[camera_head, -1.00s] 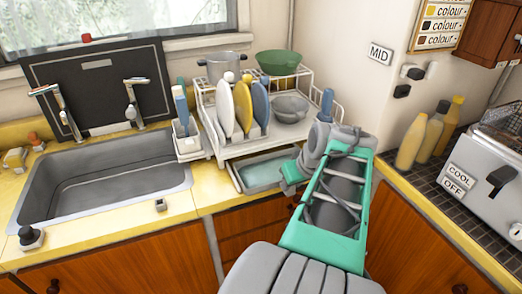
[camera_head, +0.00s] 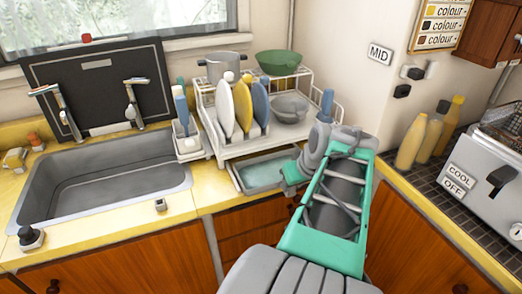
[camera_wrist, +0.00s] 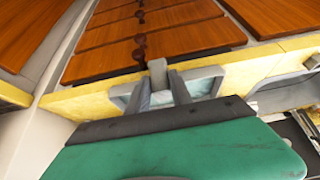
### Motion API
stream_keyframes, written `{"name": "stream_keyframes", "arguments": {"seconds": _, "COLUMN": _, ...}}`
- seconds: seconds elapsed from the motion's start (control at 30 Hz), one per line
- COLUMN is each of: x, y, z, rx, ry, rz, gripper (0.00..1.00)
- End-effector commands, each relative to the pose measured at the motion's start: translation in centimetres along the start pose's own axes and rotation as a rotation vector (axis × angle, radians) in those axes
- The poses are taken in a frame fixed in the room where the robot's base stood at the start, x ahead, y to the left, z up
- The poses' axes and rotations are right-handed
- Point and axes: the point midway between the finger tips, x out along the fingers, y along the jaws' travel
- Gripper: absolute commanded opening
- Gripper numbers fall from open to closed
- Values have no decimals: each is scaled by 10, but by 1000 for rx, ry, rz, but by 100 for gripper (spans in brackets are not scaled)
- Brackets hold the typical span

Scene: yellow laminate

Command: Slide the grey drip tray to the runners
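The grey drip tray (camera_head: 239,183) lies on the yellow counter in front of and partly under the white dish rack, with pale greenish water inside. In the wrist view its rim (camera_wrist: 215,72) runs along the counter edge behind my fingers. My gripper (camera_wrist: 158,80) is at the tray, its two grey fingers on either side of a small upright grey block (camera_wrist: 157,68) at the rim. Whether the fingers press on the block is unclear. In the head view my gripper (camera_head: 291,174) is at the tray's right end, its fingertips mostly hidden.
The white dish rack (camera_head: 222,150) holds plates, a grey bowl, a pot and a green bowl. The sink (camera_head: 105,185) is to the left. Bottles (camera_head: 425,138) and a white appliance (camera_head: 485,178) stand right. Wooden drawers (camera_head: 250,217) are below the counter edge.

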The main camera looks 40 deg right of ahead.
Motion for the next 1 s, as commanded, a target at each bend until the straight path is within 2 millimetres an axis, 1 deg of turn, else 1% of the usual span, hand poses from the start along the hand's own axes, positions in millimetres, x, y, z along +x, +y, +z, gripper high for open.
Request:
{"name": "stream_keyframes", "arguments": {"seconds": 0.33, "x": 0, "y": 0, "z": 0, "rx": 0, "ry": 0, "rz": 0, "gripper": 30}}
{"name": "stream_keyframes", "arguments": {"seconds": 0.67, "x": 0, "y": 0, "z": 0, "rx": 0, "ry": 0, "rz": 0, "gripper": 55}}
{"name": "stream_keyframes", "arguments": {"seconds": 0.83, "x": 0, "y": 0, "z": 0, "rx": 1, "ry": 0, "rz": 0, "gripper": 55}}
{"name": "stream_keyframes", "arguments": {"seconds": 0.9, "x": 1, "y": 0, "z": 1, "rx": 1, "ry": -3, "rz": -1, "gripper": 50}}
{"name": "stream_keyframes", "arguments": {"seconds": 1.0, "x": 1, "y": 0, "z": 1, "rx": 1, "ry": -2, "rz": -1, "gripper": 50}}
